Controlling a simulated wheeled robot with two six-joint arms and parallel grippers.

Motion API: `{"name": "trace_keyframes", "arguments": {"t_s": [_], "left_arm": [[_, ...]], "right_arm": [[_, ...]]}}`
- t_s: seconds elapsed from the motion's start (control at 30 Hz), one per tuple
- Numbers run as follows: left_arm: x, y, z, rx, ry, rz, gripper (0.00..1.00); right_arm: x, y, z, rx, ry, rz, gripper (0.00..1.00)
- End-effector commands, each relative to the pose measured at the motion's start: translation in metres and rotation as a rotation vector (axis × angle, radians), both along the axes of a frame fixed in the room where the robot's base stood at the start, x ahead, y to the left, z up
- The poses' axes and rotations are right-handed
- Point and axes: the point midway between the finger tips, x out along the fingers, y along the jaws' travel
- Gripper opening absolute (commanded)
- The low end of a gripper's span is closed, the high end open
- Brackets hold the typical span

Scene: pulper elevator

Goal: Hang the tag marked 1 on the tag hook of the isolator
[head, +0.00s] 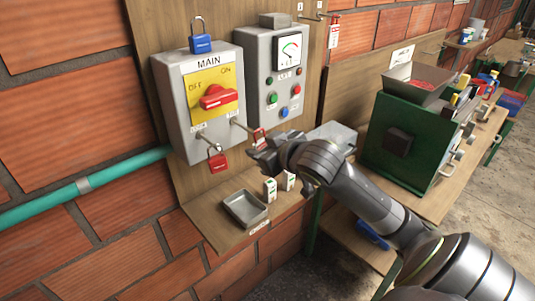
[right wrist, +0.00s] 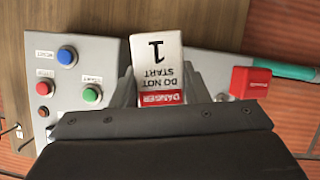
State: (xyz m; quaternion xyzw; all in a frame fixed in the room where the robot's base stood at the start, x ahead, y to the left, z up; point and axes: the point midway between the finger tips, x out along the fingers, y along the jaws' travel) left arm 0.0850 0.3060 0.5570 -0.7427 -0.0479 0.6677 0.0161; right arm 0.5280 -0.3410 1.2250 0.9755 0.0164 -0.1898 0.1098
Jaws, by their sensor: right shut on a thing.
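The isolator (head: 184,127) is a grey box marked MAIN, with a red handle (head: 219,97) on a yellow OFF/ON plate. A thin rod hook (head: 238,122) sticks out low on its right side, above my gripper. My right gripper (head: 259,146) is shut on the red and white tag (head: 259,135), just right of and below that rod. In the right wrist view the tag (right wrist: 157,66) shows upside down between the fingers, reading 1, DO NOT START, DANGER. I cannot tell whether the tag touches the rod. My left gripper is not in view.
A red padlock (head: 217,163) hangs from the isolator's lower left fitting; a blue padlock (head: 201,43) is at its top. The push-button box (head: 259,78) stands to the right. Below are an empty tray (head: 262,213) and two small cartons (head: 270,189). A green machine (head: 397,142) stands at right.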

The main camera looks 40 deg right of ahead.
Motion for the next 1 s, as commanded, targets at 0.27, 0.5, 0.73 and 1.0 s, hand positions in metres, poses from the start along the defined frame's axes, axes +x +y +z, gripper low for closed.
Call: {"name": "trace_keyframes", "arguments": {"t_s": [0.27,0.5,0.73,1.0], "left_arm": [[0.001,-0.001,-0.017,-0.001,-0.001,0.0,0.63],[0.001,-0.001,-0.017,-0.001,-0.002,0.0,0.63],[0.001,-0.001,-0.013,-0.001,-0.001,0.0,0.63],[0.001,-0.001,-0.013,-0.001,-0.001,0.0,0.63]], "right_arm": [[0.017,0.002,-0.004,0.001,-0.002,0.001,0.19],[0.028,0.003,-0.007,0.003,0.0,0.001,0.19],[0.032,0.003,-0.01,0.002,0.001,0.001,0.19],[0.032,0.003,-0.011,0.0,0.0,0.001,0.19]]}}
